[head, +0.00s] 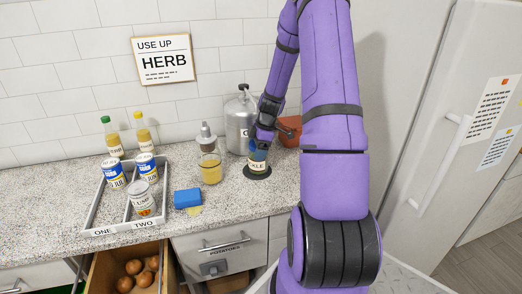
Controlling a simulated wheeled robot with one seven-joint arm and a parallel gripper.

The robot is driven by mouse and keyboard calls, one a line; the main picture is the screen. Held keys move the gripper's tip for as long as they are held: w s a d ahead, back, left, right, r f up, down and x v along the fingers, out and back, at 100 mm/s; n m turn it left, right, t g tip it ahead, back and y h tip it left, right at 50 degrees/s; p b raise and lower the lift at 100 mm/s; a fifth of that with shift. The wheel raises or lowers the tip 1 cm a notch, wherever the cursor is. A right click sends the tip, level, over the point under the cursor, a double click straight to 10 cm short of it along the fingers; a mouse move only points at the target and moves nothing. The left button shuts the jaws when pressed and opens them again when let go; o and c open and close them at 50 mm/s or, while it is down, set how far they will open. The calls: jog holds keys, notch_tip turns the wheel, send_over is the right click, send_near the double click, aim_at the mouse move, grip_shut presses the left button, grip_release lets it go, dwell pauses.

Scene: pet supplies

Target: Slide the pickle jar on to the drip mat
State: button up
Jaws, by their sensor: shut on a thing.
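The pickle jar (257,165) stands upright on the counter, its pale label partly readable as "KLE". A dark round drip mat (258,176) shows around the foot of the jar, which appears to stand on it. My gripper (261,149) comes down from above and is shut on the upper part of the jar. The fingers hide the jar's top.
A grey metal canister (240,122) stands behind, with a reddish-brown pot (290,130) to the right. A divided tray (91,215) holds several cans. A drawer (102,276) with onions is open below.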

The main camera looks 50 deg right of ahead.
jog(key=shift+a, duration=0.5)
